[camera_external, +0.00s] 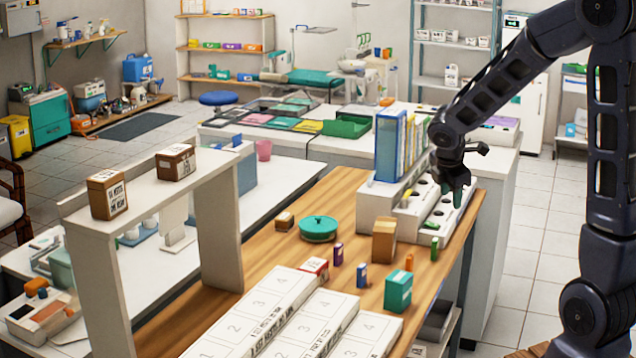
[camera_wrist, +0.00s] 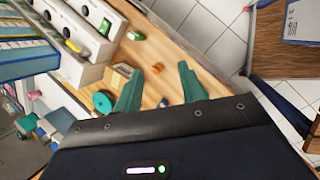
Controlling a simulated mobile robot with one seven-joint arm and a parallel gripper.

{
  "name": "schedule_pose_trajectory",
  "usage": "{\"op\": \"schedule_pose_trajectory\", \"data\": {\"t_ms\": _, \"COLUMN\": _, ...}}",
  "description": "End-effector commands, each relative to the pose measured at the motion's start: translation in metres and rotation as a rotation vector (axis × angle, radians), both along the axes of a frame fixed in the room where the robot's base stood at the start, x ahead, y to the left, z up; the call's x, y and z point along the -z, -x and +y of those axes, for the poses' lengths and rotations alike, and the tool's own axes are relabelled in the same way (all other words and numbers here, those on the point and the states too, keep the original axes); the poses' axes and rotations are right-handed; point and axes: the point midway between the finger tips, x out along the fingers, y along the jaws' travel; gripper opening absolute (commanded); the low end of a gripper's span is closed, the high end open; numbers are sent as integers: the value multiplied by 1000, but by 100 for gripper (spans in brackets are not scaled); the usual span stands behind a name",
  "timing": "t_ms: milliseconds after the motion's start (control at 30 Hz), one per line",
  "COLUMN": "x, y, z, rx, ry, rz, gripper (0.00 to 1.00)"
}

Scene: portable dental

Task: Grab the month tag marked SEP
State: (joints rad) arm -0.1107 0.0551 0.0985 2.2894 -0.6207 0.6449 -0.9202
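Several small coloured upright tags stand on the wooden counter: purple (camera_external: 338,253), blue (camera_external: 362,275), orange (camera_external: 409,262) and green (camera_external: 434,248). No lettering on them is readable, so I cannot tell which is marked SEP. My gripper (camera_external: 455,185) hangs above the stepped white holder (camera_external: 408,226). In the wrist view its teal fingers (camera_wrist: 160,88) are spread wide with nothing held between them. The orange tag (camera_wrist: 157,68) shows beyond the gap between the fingers, and the green tag (camera_wrist: 134,36) lies further up the picture.
A brown box (camera_external: 384,240), a teal round tin (camera_external: 318,228) and a teal box (camera_external: 398,291) stand on the counter. Numbered white trays (camera_external: 285,305) fill its near end. Blue and yellow binders (camera_external: 390,145) rise beside the holder. Bare wood lies between the tags.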

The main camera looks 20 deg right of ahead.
Motion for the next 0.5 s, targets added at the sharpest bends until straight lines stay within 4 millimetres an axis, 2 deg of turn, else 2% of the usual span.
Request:
{"op": "schedule_pose_trajectory", "data": {"t_ms": 33, "x": 14, "y": -9, "z": 5, "rx": -63, "ry": 22, "rz": 26, "gripper": 40}}
{"op": "schedule_pose_trajectory", "data": {"t_ms": 300, "x": 83, "y": -53, "z": 37, "rx": -420, "ry": 127, "rz": 140, "gripper": 40}}
{"op": "schedule_pose_trajectory", "data": {"t_ms": 500, "x": 128, "y": -72, "z": 57, "rx": -637, "ry": 179, "rz": 204, "gripper": 40}}
